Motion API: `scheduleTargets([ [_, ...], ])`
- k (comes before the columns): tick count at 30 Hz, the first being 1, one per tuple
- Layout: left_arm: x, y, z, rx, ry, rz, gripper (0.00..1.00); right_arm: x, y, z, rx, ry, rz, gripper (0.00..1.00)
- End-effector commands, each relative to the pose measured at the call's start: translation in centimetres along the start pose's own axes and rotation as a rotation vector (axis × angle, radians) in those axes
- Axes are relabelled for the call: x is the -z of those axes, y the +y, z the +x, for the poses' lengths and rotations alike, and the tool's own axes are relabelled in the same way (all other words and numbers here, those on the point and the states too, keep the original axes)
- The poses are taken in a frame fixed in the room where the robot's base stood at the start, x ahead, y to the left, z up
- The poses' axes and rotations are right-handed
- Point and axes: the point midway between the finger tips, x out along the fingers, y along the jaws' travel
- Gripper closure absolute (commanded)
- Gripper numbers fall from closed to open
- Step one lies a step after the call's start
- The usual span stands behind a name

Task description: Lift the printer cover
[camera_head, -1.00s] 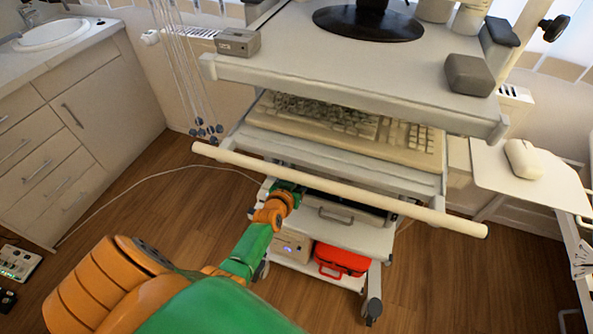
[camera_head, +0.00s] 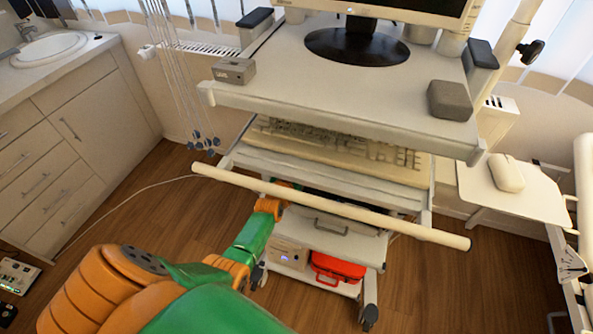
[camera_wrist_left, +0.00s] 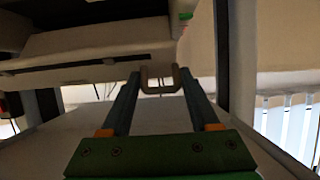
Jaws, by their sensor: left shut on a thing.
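In the head view my left arm reaches in under the white bar, and the gripper's tips are mostly hidden there. A grey unit with a front handle (camera_head: 322,225) sits on the cart's lower shelf, partly hidden by the bar. My right gripper is not in view.
The long white bar (camera_head: 400,226) crosses in front of the cart. The keyboard shelf (camera_head: 330,178) is above the gripper. A red case (camera_head: 338,268) and a beige box (camera_head: 288,252) are below. A mouse shelf (camera_head: 525,200) stands at the right.

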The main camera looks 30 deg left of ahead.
Motion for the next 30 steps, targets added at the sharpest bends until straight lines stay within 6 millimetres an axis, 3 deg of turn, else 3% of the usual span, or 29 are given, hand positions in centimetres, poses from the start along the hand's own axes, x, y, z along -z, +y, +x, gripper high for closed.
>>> scheduleTargets([
  [6,0.3,0.1,0.0,-0.001,0.008,-0.001,1.00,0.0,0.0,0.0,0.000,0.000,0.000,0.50],
  [7,0.3,0.1,0.0,-0.001,0.008,-0.001,0.36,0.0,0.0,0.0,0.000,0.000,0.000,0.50],
  [9,0.3,0.1,0.0,-0.001,0.007,-0.001,0.21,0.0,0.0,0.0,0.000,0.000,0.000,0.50],
  [19,0.2,0.1,-0.3,-0.001,0.002,-0.001,0.21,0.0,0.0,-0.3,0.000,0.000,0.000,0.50],
  [30,0.3,0.2,-6.1,-0.002,0.003,0.000,0.21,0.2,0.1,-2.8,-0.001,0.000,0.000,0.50],
])
